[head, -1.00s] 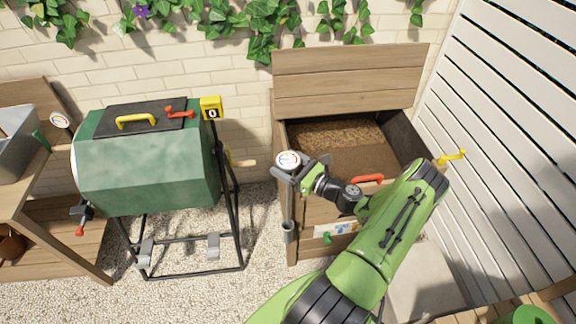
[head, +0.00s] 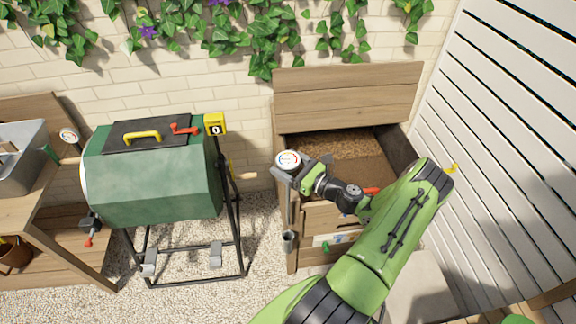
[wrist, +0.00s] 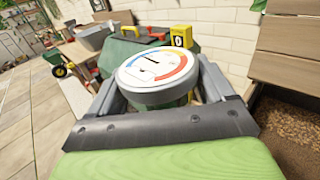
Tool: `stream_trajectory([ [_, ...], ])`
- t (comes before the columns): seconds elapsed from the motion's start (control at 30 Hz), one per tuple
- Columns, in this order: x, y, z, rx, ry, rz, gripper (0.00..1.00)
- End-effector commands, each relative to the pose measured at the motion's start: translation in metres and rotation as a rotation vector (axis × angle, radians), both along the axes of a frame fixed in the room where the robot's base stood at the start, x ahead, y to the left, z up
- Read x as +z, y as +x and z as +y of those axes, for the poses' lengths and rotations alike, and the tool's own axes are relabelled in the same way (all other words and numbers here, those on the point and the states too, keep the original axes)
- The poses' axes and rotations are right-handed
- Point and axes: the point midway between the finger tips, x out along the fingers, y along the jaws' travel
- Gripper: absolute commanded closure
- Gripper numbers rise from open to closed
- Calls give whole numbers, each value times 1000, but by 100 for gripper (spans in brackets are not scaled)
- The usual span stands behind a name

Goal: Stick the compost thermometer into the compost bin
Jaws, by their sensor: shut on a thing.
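The compost thermometer has a round white dial (head: 288,160) with a red and blue scale. My gripper (head: 287,173) is shut on it just below the dial, at the bin's front left corner. In the wrist view the dial (wrist: 156,70) sits between the two fingers. Its stem points down toward a small grey tube holder (head: 289,241) on the bin's corner post; how far the stem is in the tube cannot be told. The wooden compost bin (head: 296,256) has its lid (head: 345,95) raised, and brown compost (head: 340,148) shows inside. My arm hides part of the bin's front.
A green tumbler (head: 150,185) on a black frame stands left of the bin, with a crank handle (head: 243,176) pointing toward it. A white slatted wall (head: 490,130) bounds the right. Gravel lies in front.

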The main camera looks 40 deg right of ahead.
Motion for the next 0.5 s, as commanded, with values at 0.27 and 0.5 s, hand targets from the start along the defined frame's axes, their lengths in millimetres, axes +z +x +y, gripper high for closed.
stream_trajectory([
  [0.27, 27, 0, 0, 0, 0, -1, 53],
  [0.5, 46, 0, 0, 0, 0, -1, 53],
])
